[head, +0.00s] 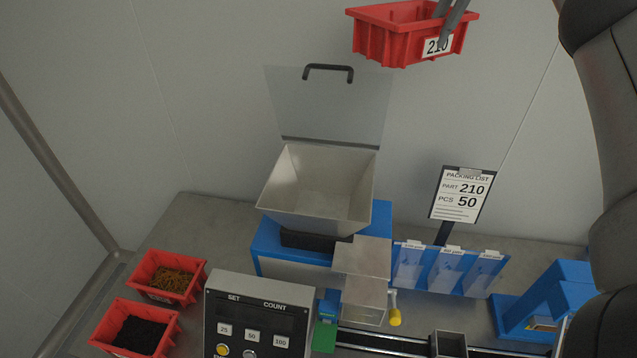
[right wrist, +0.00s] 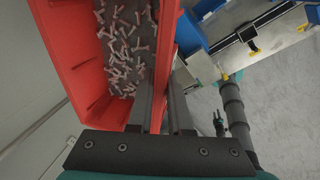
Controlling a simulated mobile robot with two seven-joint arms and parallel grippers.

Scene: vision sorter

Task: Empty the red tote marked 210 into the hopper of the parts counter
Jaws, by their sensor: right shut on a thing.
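The red tote marked 210 (head: 385,38) is held high at the top of the head view, above and to the right of the hopper. My right gripper (head: 447,20) is shut on its wall; the fingers also show in the right wrist view (right wrist: 165,108). In that view the tote (right wrist: 70,45) holds many small pale, pinkish parts (right wrist: 122,45). The grey metal hopper (head: 318,190) sits on the blue parts counter (head: 266,245). Its clear lid (head: 335,105) with a black handle stands up, and the hopper looks empty.
Two red totes, one with brownish parts (head: 172,280) and one with black parts (head: 140,335), stand at lower left. A control box (head: 258,315) is in front of the counter. A packing list sign (head: 460,195) and blue rack (head: 450,270) stand to the right.

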